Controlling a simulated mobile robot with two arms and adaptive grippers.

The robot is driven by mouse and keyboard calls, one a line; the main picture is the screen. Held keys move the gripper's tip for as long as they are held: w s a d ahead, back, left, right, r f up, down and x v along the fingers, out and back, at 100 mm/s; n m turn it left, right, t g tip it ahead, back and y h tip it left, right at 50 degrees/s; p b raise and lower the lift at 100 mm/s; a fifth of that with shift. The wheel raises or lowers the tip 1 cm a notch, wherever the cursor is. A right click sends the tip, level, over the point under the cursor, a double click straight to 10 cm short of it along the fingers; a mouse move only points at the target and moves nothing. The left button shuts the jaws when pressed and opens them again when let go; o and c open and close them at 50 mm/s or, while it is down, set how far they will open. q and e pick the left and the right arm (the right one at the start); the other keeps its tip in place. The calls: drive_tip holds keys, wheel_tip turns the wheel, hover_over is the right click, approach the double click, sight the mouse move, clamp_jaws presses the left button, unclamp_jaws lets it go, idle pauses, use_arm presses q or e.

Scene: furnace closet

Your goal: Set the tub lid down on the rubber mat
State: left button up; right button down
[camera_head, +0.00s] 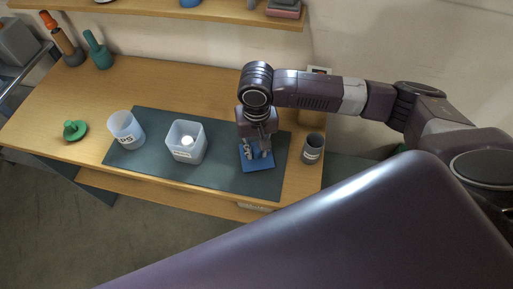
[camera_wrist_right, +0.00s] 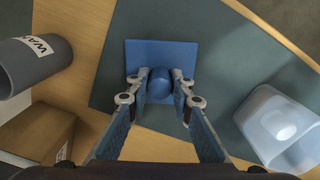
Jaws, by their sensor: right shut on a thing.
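The tub lid (camera_head: 258,163) is a blue square plate. In the right wrist view the lid (camera_wrist_right: 133,60) has a round blue knob in its middle. My right gripper (camera_head: 258,150) points down with its fingers on either side of that knob, and in the right wrist view the gripper (camera_wrist_right: 160,85) is shut on it. The dark green rubber mat (camera_head: 230,176) lies along the table's front, and it fills much of the wrist view (camera_wrist_right: 205,40). The lid is over the mat's right part; whether it touches the mat I cannot tell. My left gripper is not in view.
A translucent square tub (camera_head: 187,153) with a white round thing inside stands left of the lid. A labelled cup (camera_head: 127,130) stands further left, and a grey cup (camera_head: 312,152) stands close on the right. A green knobbed thing (camera_head: 75,130) lies at the table's left.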

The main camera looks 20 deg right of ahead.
sight(256, 148)
drive_tip(key=shift+f, duration=0.2)
drive_tip(key=c, duration=1.7)
unclamp_jaws()
wheel_tip(256, 148, up, 12)
drive_tip(key=shift+r+b, duration=0.1)
drive_tip(key=shift+b, duration=0.75)
